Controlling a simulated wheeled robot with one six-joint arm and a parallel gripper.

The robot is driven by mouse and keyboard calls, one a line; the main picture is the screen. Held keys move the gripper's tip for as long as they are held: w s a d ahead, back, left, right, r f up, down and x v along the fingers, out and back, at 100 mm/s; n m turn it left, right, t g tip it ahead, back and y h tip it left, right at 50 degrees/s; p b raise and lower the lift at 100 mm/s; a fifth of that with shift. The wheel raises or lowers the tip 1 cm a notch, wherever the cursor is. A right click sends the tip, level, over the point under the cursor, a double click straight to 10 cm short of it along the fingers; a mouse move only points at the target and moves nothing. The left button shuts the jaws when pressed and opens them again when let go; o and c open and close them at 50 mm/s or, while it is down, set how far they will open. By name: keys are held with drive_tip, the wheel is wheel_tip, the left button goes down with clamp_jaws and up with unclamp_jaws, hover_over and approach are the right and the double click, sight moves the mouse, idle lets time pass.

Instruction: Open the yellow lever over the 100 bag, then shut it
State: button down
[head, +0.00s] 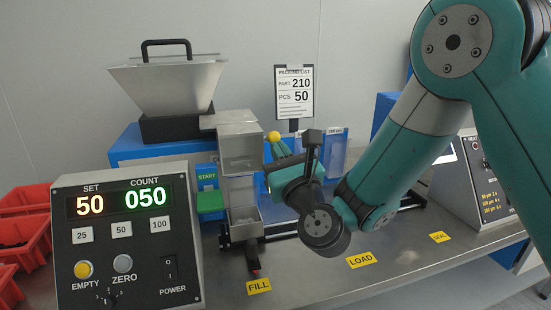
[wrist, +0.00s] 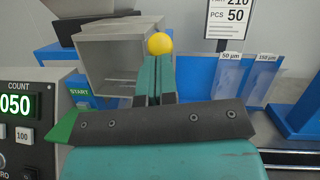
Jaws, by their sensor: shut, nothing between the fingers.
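The yellow ball knob of the lever (head: 274,136) shows at the tip of my gripper (head: 280,149) in the head view. In the wrist view the yellow knob (wrist: 159,43) sits just beyond the fingertips of my gripper (wrist: 156,62). The two teal fingers are together with nothing between them. I cannot tell if they touch the knob. The lever's arm is hidden behind the fingers. Clear bag holders marked 50 µm (wrist: 229,76) and 150 µm (wrist: 263,80) stand to the right. No 100 bag can be made out.
A steel hopper (head: 170,85) and grey chute box (head: 239,150) stand left of my gripper. A counter panel (head: 125,240) shows SET 50, COUNT 050. A packing list (head: 294,92) reads 210, 50 pieces. Red bins (head: 24,240) are at far left.

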drive_tip(key=shift+w+r, duration=0.1)
drive_tip(key=shift+r, duration=0.3)
